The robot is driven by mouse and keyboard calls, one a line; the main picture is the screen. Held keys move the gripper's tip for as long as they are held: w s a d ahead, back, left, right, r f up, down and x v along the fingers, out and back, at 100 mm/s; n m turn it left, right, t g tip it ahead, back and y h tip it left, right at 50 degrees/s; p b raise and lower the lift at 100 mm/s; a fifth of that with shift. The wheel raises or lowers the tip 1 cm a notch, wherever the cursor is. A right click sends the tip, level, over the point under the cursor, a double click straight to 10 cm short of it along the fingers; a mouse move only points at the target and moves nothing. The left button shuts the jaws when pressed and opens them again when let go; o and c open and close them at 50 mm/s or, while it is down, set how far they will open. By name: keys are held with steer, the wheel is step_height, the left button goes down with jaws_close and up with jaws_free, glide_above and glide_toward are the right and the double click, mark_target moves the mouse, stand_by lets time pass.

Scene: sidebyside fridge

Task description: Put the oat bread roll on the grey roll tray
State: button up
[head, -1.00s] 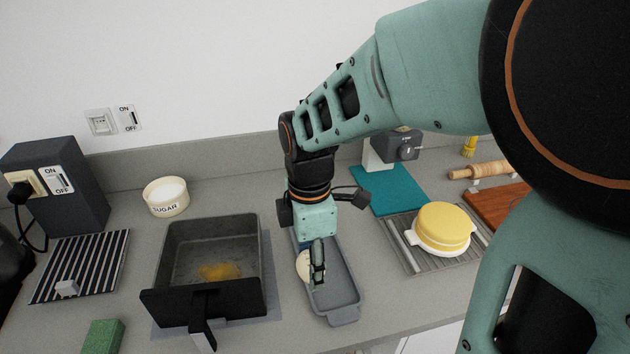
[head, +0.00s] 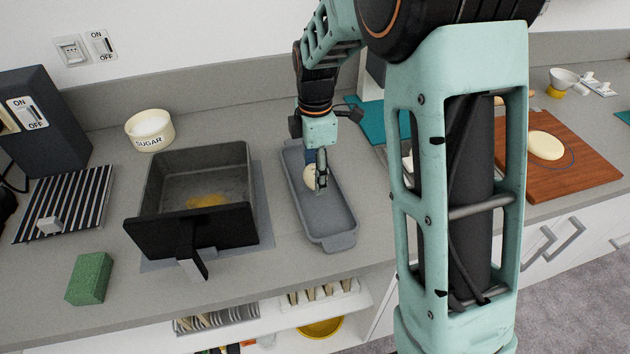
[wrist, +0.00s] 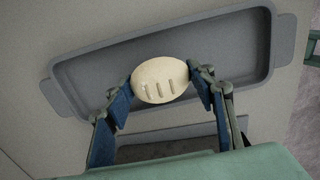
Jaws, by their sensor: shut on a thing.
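The oat bread roll (wrist: 160,78) is a pale cream oval with three slashes on top. It also shows in the head view (head: 310,180), partly behind a finger. My gripper (wrist: 161,84) is shut on it, with a blue-padded finger at each end of the roll. In the head view my gripper (head: 316,176) points down inside the outline of the grey roll tray (head: 338,215). The tray is long, with a raised rim and end handles, and also fills much of the wrist view (wrist: 235,48). I cannot tell whether the roll touches the tray floor.
A dark square pan (head: 165,180) with something yellow inside stands left of the tray. A sugar bowl (head: 150,133), striped mat (head: 85,190) and green sponge (head: 90,278) lie farther left. A wooden board (head: 590,165) with a pale oval piece (head: 546,145) is at right. My arm hides the counter between.

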steer(key=shift+f+b, duration=0.3)
steer(key=shift+f, duration=0.65)
steer(key=shift+f, duration=0.15)
steer(key=o, duration=1.1)
steer(key=shift+o, duration=0.2)
step_height(320, 180, up, 12)
steer(key=shift+r+p, duration=0.15)
steer(key=shift+p, duration=0.15)
steer(key=shift+s, duration=0.1)
